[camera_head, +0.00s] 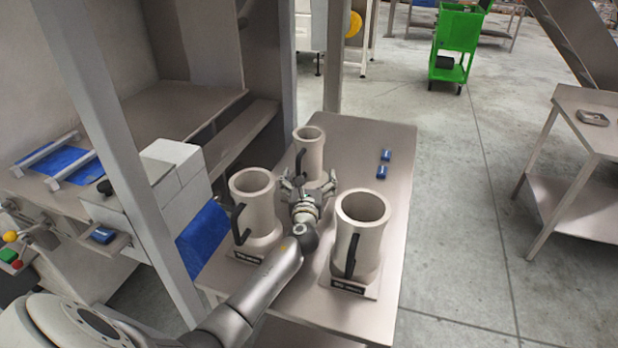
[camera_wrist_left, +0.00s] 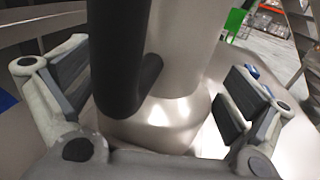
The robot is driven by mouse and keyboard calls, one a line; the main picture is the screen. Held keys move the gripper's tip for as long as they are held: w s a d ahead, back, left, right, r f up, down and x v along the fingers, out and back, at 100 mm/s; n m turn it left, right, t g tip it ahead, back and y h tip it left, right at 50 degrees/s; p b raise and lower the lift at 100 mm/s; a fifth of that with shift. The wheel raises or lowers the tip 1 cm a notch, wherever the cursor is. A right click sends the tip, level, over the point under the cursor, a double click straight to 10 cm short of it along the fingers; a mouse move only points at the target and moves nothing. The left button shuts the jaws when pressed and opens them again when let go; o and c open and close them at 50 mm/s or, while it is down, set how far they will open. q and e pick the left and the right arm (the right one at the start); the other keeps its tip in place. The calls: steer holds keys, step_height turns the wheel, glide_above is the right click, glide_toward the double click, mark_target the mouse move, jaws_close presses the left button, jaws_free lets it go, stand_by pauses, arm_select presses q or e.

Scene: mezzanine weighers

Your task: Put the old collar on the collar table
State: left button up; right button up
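Three pale metal collars with black handles stand upright on a metal table (camera_head: 375,130): a back one (camera_head: 313,150), a left one (camera_head: 258,205) and a right one (camera_head: 361,225). The left and right ones have dark labels on their bases, too small to read. My left gripper (camera_head: 307,183) is just in front of the back collar. In the left wrist view its fingers (camera_wrist_left: 160,100) are spread on either side of that collar (camera_wrist_left: 185,60) and its black handle (camera_wrist_left: 125,50), with gaps showing. My right gripper is out of view.
Two small blue items (camera_head: 383,163) lie on the table's right side. A grey post (camera_head: 115,130) and a white box (camera_head: 172,180) stand at left. Another metal table (camera_head: 590,140) is at right, with open floor between. A green cart (camera_head: 456,45) stands at the back.

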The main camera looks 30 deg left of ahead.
mark_target(309, 181)
arm_select(q)
steer(key=shift+r, duration=0.1)
steer(key=shift+v, duration=3.75)
steer(key=shift+r, duration=0.1)
